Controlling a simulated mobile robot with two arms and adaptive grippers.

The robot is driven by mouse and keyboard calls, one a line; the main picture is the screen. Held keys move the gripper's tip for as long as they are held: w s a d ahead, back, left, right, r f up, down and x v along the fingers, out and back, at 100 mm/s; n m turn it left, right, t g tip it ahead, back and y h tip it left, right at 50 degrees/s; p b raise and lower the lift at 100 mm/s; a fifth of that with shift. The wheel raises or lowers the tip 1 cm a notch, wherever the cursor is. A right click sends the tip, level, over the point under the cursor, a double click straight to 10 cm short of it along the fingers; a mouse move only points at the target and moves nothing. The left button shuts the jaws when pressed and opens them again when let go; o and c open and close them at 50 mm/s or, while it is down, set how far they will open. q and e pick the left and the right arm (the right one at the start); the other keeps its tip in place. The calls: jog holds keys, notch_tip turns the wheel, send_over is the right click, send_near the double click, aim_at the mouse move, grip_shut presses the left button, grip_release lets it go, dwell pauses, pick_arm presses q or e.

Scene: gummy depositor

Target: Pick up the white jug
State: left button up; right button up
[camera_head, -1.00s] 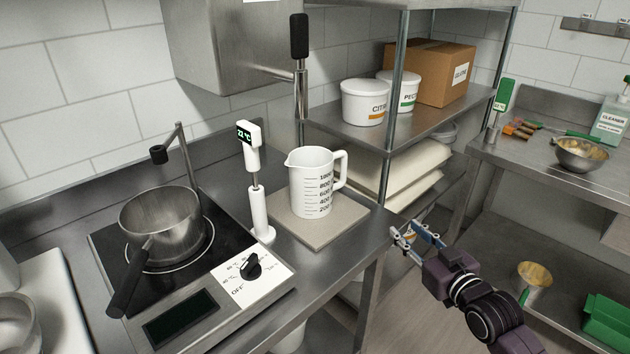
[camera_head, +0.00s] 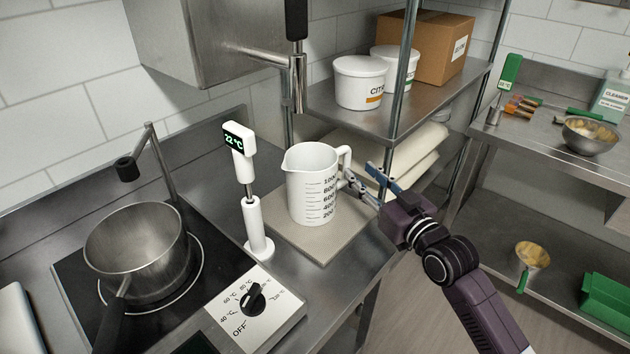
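The white jug (camera_head: 312,190) stands upright on a beige square board (camera_head: 290,238) on the steel counter. It has black measuring marks, its spout points left and its handle (camera_head: 345,160) points right. My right gripper (camera_head: 362,183) is just right of the jug, at the height of the handle. Its fingers are spread apart, one near the handle's lower part and one farther right. I cannot tell whether a finger touches the handle. My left gripper is not in view.
A white thermometer (camera_head: 254,225) stands close left of the jug. A pot (camera_head: 135,245) sits on the hob, with a control knob (camera_head: 252,298) nearby. A steel shelf post (camera_head: 395,110) rises behind the gripper. White tubs (camera_head: 358,85) stand on the shelf.

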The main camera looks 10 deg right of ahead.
aim_at(349, 165)
jog(key=shift+w+a+r, duration=0.1)
jog(key=shift+w+a, duration=0.15)
jog(key=shift+w, duration=0.2)
jog(key=shift+w+a+r, duration=0.1)
jog(key=shift+w+a, duration=0.15)
jog(key=shift+w, duration=0.2)
jog(key=p+x, duration=0.1)
jog(key=x, duration=0.1)
jog(key=shift+w+a+f, duration=0.2)
jog(key=shift+w+a, duration=0.05)
jog(key=shift+w, duration=0.1)
jog(key=shift+w+a, duration=0.15)
jog(key=shift+w, duration=0.4)
jog(key=shift+f, duration=0.1)
jog(key=c, duration=0.9)
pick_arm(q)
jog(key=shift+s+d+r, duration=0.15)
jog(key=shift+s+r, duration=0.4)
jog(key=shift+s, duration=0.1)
pick_arm(e)
grip_shut()
